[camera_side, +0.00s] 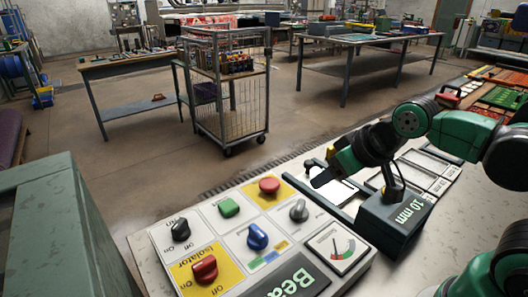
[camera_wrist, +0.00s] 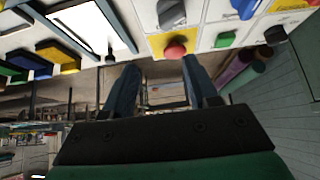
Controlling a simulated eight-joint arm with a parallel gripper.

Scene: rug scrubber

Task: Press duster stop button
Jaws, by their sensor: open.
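A control panel (camera_side: 232,240) lies at the front centre of the side view. A round red button (camera_side: 269,185) sits on a yellow square at the panel's far edge. It also shows in the wrist view (camera_wrist: 175,48), just beyond and between the two fingertips. I cannot read a duster label beside it. My gripper (camera_side: 323,178) is to the right of the red button in the side view, apart from it. In the wrist view my gripper (camera_wrist: 160,65) has its two fingers spread with nothing between them.
The panel also carries a green knob (camera_side: 228,207), a blue knob (camera_side: 257,235), a grey knob (camera_side: 298,210), a black knob (camera_side: 180,230) and a red isolator knob (camera_side: 205,268). A dark "10 mm" box (camera_side: 397,222) stands right of the panel. A green cabinet (camera_side: 60,235) is at left.

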